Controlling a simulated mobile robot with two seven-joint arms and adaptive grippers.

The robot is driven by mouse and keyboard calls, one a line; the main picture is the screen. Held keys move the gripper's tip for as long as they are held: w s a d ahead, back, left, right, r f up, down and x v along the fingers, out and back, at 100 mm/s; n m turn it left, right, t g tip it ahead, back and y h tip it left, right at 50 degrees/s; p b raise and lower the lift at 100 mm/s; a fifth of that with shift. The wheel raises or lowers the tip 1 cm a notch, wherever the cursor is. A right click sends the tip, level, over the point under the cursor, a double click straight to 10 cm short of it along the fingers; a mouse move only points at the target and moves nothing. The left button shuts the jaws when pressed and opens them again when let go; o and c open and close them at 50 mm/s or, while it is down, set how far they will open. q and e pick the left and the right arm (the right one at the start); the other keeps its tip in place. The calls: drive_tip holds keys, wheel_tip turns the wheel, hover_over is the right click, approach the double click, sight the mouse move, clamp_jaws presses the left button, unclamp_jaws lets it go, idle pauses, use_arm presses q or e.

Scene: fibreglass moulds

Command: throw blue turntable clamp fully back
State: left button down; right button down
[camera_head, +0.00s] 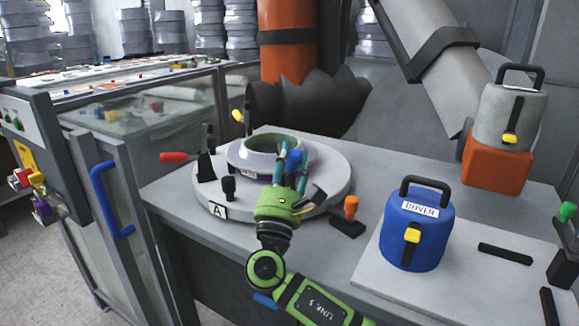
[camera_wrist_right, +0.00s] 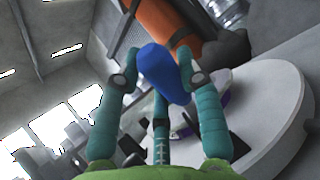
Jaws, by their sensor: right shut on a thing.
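The blue turntable clamp (camera_head: 293,157) has a rounded blue handle end that stands at the near right side of the round mould. My right gripper (camera_head: 292,166) has its teal fingers on either side of this blue handle and is shut on it. In the right wrist view the blue handle (camera_wrist_right: 163,73) sits between the fingertips (camera_wrist_right: 158,65); the rest of the clamp is mostly hidden by my gripper. The turntable (camera_head: 330,178) is a pale grey disc marked "A", carrying a pale ring mould (camera_head: 250,154). My left gripper is not in view.
Other clamps around the turntable have a red handle (camera_head: 174,157), a yellow handle (camera_head: 237,116) and a black knob (camera_head: 228,187). An orange-handled clamp (camera_head: 350,207) stands right of the turntable. A blue "COVER" pot (camera_head: 418,240) stands further right on a pale board.

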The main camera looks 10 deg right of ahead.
drive_tip(key=shift+r, duration=0.1)
idle(0.3)
drive_tip(key=c, duration=0.8)
unclamp_jaws()
drive_tip(key=shift+o, duration=0.2)
drive_tip(key=shift+s+a+f, duration=0.1)
drive_tip(key=shift+s+f, duration=0.15)
drive_tip(key=shift+f, duration=0.05)
drive_tip(key=v, duration=1.1)
drive_tip(key=shift+s, duration=0.15)
